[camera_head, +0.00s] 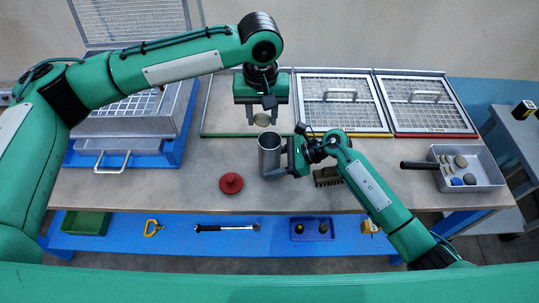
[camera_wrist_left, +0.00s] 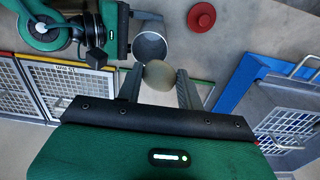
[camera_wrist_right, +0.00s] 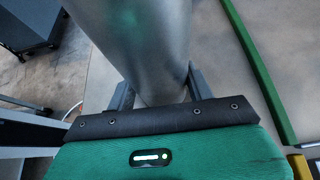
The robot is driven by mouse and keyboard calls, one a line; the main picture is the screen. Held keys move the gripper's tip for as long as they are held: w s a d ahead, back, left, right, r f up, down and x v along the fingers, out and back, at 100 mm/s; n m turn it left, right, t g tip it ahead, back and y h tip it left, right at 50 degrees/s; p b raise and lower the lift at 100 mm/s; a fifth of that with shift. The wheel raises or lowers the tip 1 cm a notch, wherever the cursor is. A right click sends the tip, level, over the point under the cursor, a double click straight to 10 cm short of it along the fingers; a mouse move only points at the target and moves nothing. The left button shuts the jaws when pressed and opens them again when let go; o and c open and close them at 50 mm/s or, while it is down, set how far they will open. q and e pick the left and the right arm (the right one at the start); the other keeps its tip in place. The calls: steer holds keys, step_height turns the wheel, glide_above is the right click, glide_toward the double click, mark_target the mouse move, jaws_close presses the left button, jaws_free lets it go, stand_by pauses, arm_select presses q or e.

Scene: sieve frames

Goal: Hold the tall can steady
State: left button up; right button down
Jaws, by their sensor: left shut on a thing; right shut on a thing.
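The tall can (camera_head: 268,160) is a grey metal cylinder standing upright near the middle of the table. My right gripper (camera_head: 284,158) is shut on its side from the right; the can's wall fills much of the right wrist view (camera_wrist_right: 145,40). My left gripper (camera_head: 262,118) points down just behind the can's mouth in the head view. It is shut on a round tan stone (camera_wrist_left: 159,75). The can's open mouth (camera_wrist_left: 152,42) lies close beyond the stone in the left wrist view; I cannot tell the height between them. The can's inside is mostly hidden.
A red lid (camera_head: 231,184) lies left of the can, a brush (camera_head: 327,178) right of it. Mesh frames (camera_head: 335,103) lie at the back. A grey tray (camera_head: 492,172) holding several stones is at right. A mesh-lidded box (camera_head: 120,125) stands on a blue base at left.

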arm_select(q)
steer(key=shift+f, duration=0.7)
steer(key=o, duration=1.1)
step_height(320, 180, up, 12)
